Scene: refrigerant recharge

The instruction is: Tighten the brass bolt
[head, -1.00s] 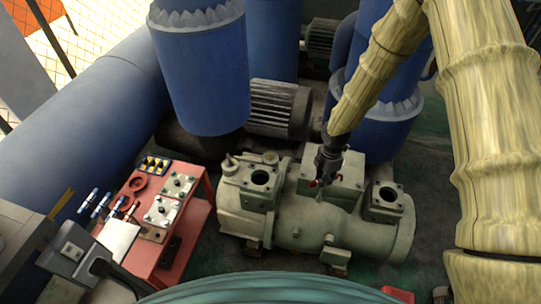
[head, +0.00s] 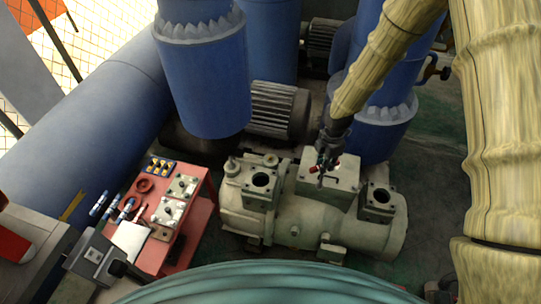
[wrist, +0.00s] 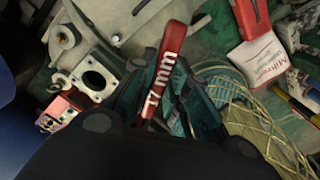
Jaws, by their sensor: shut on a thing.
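My gripper (head: 328,158) hangs over the top of the pale green compressor (head: 300,222), near its raised middle box. It is shut on a red wrench marked "17 mm" (wrist: 170,68), which lies between the dark fingers (wrist: 168,95) in the wrist view. In the head view only small red parts of the wrench show at the gripper. I cannot tell whether it touches the compressor. A small brass-coloured round part (head: 270,160) sits at the compressor's back, left of the gripper; I cannot tell if it is the brass bolt.
A red bench (head: 190,232) with valve blocks, gauges and fittings stands left of the compressor. Blue tanks (head: 203,85) and a ribbed motor (head: 280,108) stand behind. A white-and-red box (wrist: 255,58) and a yellowish coiled thing (wrist: 265,125) show in the wrist view.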

